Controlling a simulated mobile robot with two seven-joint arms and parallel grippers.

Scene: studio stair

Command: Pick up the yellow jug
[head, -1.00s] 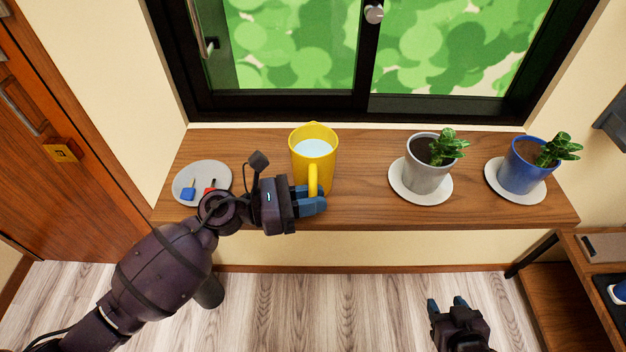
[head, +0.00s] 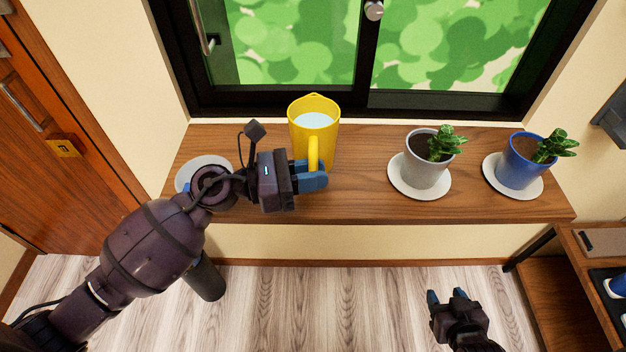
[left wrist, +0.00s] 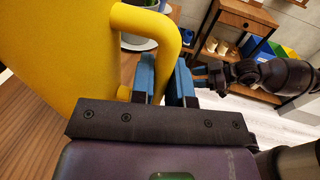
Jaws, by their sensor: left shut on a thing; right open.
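The yellow jug (head: 301,135) is upright at the wooden shelf under the window, with pale liquid inside. Its handle faces me. My left gripper (head: 314,178) is shut on the handle, which passes between the blue fingertips. In the left wrist view the jug (left wrist: 60,50) fills the upper left, and its handle runs down to the fingers (left wrist: 166,80). The jug's base is partly hidden behind my gripper in the head view. My right gripper (head: 448,297) is open and empty, low over the floor in front of the shelf.
On the shelf (head: 360,205) stand a grey plant pot (head: 421,172) and a blue plant pot (head: 517,172), each on a white saucer. A grey plate (head: 205,162) at the left is partly hidden by my left arm. A black window frame (head: 430,105) rises behind.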

